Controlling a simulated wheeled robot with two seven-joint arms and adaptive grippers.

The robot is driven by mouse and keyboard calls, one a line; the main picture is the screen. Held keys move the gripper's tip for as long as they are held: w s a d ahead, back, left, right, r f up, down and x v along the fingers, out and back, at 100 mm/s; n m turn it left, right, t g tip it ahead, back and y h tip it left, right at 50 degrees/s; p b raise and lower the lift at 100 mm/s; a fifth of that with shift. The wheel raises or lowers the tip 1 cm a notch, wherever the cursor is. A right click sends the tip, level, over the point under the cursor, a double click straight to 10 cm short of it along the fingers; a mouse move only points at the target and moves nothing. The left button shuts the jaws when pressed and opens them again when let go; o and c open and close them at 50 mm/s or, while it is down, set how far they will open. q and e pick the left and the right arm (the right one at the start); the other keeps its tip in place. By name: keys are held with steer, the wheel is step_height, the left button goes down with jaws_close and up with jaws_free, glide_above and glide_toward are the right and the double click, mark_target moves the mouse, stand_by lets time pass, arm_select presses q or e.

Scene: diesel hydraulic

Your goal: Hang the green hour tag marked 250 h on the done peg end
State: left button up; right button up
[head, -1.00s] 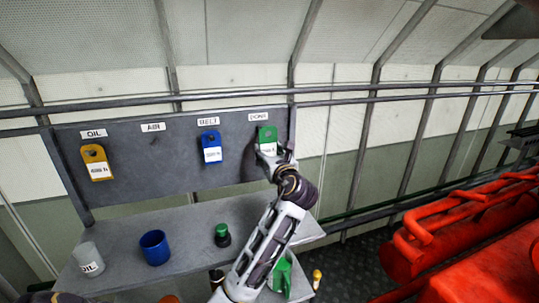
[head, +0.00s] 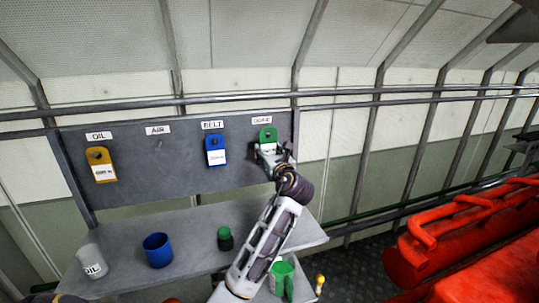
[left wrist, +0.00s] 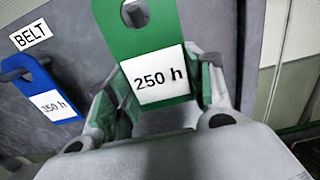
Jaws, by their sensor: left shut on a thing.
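The green hour tag (head: 267,135), marked 250 h, is upright in front of the grey peg board, just below the DONE label (head: 262,120). My left gripper (head: 268,150) is shut on its lower part. In the left wrist view the tag (left wrist: 115,42) stands between the two fingers of the gripper (left wrist: 165,95), its hole at the upper picture edge. My right gripper is not in view.
A yellow tag (head: 100,172) hangs under OIL and a blue 350 h tag (head: 216,156) under BELT; the AIR place is empty. Red pipework (head: 460,235) is at right.

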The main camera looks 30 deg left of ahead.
arm_select(q)
steer(key=shift+w+a, duration=0.2)
steer(key=shift+w+a+r, duration=0.15)
steer(key=shift+w+a, duration=0.05)
steer(key=shift+a, duration=0.1)
steer(key=c, duration=0.4)
steer(key=shift+o, duration=0.2)
steer(key=shift+w+a, duration=0.15)
steer(key=shift+a, duration=0.05)
steer(key=shift+w+a+f, duration=0.35)
steer(key=shift+f, duration=0.2)
steer(key=shift+w+a+f, duration=0.1)
steer(key=shift+w+f, duration=0.05)
steer(key=shift+f, duration=0.05)
steer(key=o, duration=1.3)
steer(key=shift+o, duration=0.2)
